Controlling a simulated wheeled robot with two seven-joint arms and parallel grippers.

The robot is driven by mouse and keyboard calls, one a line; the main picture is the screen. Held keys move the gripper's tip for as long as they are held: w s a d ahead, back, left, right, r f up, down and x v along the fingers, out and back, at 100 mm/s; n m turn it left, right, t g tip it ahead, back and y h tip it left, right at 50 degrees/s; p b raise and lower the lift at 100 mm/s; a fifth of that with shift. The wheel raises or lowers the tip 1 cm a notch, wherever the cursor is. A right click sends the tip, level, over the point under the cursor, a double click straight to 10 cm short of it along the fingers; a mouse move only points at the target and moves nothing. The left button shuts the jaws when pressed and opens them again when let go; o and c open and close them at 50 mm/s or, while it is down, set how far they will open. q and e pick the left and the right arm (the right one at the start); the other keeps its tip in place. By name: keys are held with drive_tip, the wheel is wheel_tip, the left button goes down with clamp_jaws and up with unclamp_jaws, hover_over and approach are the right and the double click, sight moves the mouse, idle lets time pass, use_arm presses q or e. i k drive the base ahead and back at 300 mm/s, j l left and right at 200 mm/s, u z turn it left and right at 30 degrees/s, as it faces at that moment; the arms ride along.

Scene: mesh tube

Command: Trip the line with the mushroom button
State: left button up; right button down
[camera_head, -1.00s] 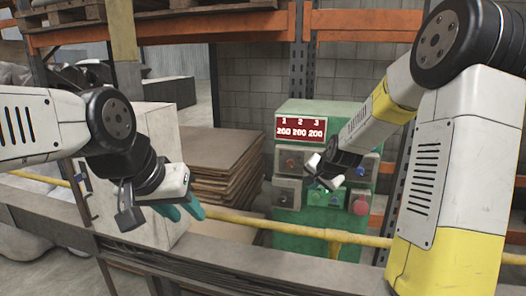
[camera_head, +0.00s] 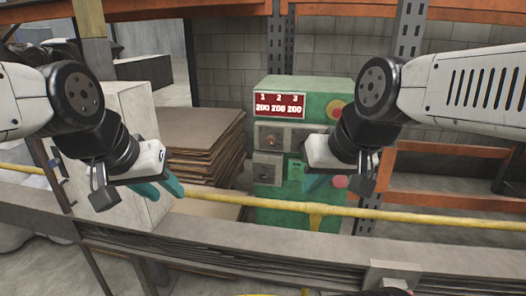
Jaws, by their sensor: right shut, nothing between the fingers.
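A green control cabinet (camera_head: 262,215) stands behind the yellow rail. A red mushroom button on a yellow disc (camera_head: 334,108) sits at its upper right, beside my right arm. A pinkish-red round button (camera_head: 340,181) lower down is partly hidden by my right gripper. I cannot tell from the picture which of these the task means. My right gripper (camera_head: 313,184) is shut and empty in front of the cabinet's lower right, hiding other controls there.
A red display (camera_head: 279,105) reads 200 under 1, 2 and 3. Grey control boxes (camera_head: 281,137) sit below it. The yellow rail (camera_head: 240,200) and a grey ledge (camera_head: 220,250) cross in front. Stacked brown sheets (camera_head: 210,140) and a pale box (camera_head: 120,105) stand left.

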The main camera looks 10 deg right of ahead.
sight(337, 113)
drive_tip(key=z, duration=0.85)
